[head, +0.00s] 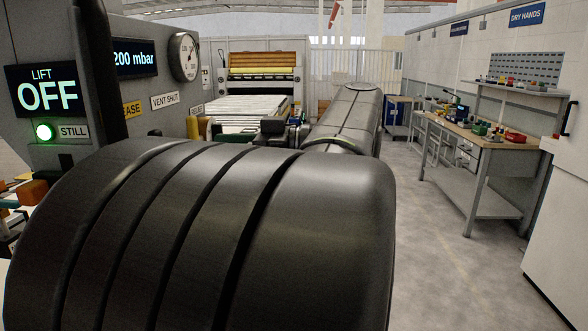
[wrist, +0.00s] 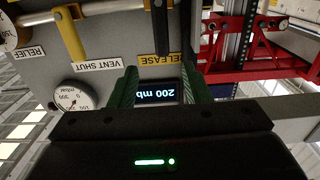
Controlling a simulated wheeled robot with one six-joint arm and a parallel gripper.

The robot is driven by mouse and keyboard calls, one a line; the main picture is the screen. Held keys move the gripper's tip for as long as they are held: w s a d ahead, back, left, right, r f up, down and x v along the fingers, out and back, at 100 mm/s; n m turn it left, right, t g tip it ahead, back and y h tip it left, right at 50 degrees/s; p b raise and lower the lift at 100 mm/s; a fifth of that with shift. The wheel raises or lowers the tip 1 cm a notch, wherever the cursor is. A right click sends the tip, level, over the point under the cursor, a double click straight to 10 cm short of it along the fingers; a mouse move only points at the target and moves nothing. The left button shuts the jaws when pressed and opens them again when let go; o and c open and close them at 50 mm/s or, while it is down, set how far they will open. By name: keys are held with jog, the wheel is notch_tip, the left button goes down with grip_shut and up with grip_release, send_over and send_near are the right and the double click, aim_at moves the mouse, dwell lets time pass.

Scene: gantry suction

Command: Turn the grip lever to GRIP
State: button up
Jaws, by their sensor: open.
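In the wrist view, which is upside down, my gripper (wrist: 158,68) is open, with its two green fingers apart and nothing seen between them but the panel behind. A dark lever (wrist: 160,28) hangs beside a yellow RELEASE label (wrist: 161,60), just beyond the fingertips. It looks like the grip lever, and I see no GRIP label. I cannot tell whether the fingers touch it. In the head view the RELEASE label (head: 131,110) is partly covered, and my arm fills the foreground. The lift display (head: 47,91) reads OFF.
A yellow lever (wrist: 71,36) stands by the VENT SHUT label (wrist: 98,65), close to the dark one. A gauge (wrist: 74,97) and a 200 mbar display (head: 135,58) are on the panel. A red frame (wrist: 255,60) is beside it. Open floor (head: 420,220) lies at right, before a workbench (head: 487,142).

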jog(key=a+p, duration=0.1)
jog(key=a, duration=0.3)
jog(key=a+p, duration=0.1)
jog(key=a, duration=0.6)
jog(key=shift+w+a+p, duration=0.3)
jog(key=shift+a+p, duration=0.1)
jog(key=shift+w+a+f+m+b, duration=0.1)
jog(key=shift+w+a+m+b, duration=0.05)
jog(key=shift+m+b, duration=0.2)
jog(key=shift+w+m, duration=0.3)
jog(key=shift+m, duration=0.25)
